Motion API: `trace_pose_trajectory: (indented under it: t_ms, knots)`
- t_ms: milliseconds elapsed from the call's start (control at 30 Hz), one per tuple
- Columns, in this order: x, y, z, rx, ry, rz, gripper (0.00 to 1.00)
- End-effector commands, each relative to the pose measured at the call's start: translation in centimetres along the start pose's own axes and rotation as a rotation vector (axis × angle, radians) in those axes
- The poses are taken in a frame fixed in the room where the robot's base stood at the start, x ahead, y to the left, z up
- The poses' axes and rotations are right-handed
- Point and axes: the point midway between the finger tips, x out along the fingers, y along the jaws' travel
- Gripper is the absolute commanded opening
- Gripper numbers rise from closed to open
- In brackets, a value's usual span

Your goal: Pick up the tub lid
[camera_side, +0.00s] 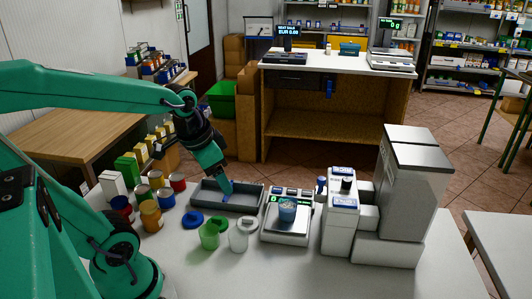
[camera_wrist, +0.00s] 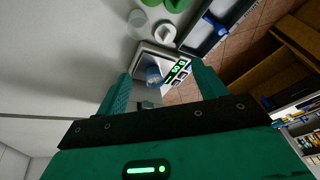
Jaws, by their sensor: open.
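My gripper (camera_side: 222,180) is open and empty, held above the counter and over the grey tray in the side view. Its two teal fingers stand wide apart in the wrist view (camera_wrist: 160,88). I cannot tell which is the tub lid. A blue tub (camera_side: 287,210) stands on the scale, and it shows between my fingers in the wrist view (camera_wrist: 153,75), farther away.
A green cup (camera_side: 209,237) and a white cup (camera_side: 238,238) stand in front of the tray (camera_side: 250,202). The scale (camera_side: 285,238) is right of them, then a blue-and-white device (camera_side: 341,225) and a tall grey machine (camera_side: 408,190). Several jars (camera_side: 151,216) crowd the left.

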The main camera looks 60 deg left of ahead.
Motion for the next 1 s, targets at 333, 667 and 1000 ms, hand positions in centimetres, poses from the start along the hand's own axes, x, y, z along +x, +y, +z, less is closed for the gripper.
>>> trace_pose_trajectory:
  t_ms: [333, 667, 1000]
  knots:
    - [5.7, -6.2, 2.4, 0.094, -0.174, 0.020, 0.70]
    - [10.4, -10.8, 6.7, 0.176, -0.287, 0.101, 0.70]
    - [12.0, -12.1, 8.5, 0.208, -0.314, 0.139, 0.70]
